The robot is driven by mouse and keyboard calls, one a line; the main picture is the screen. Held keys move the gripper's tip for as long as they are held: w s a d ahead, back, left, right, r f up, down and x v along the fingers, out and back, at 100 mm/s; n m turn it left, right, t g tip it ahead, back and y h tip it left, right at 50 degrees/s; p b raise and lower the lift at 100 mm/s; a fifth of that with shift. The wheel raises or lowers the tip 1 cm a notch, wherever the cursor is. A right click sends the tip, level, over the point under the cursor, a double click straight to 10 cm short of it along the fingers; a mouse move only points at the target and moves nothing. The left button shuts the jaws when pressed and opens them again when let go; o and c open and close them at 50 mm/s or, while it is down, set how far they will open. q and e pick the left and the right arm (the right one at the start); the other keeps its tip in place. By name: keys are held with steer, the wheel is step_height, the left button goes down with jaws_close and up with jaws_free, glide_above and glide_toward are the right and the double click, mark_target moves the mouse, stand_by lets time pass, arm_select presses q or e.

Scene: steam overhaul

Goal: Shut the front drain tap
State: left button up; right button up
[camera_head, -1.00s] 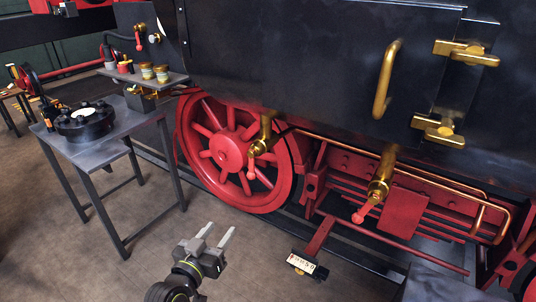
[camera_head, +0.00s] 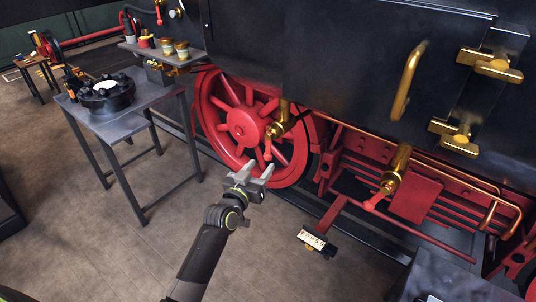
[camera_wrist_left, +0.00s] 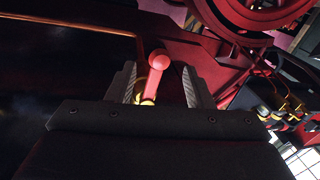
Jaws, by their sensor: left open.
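Two brass drain taps with red levers hang under the dark engine side. The left tap (camera_head: 281,122) is by the red spoked wheel, its lever (camera_head: 267,147) hanging down. The right tap (camera_head: 396,168) has its lever (camera_head: 373,202) slanting down to the left. I cannot tell from the pictures which is the front one. My left gripper (camera_head: 258,168) is open, just below the left tap's lever. In the left wrist view, a red lever with a ball end (camera_wrist_left: 158,62) shows between the spread fingers; contact cannot be told. My right gripper is not in view.
A metal table (camera_head: 132,121) with a round black part (camera_head: 106,98) stands at left. The red wheel (camera_head: 240,124) is behind my left gripper. The floor in front is clear.

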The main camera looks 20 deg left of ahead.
mark_target(268, 156)
arm_select(q)
steer(key=shift+w+d, duration=0.25)
steer(key=shift+w, duration=1.25)
steer(key=shift+w+d, duration=0.2)
steer(key=shift+w, duration=1.25)
jaws_close()
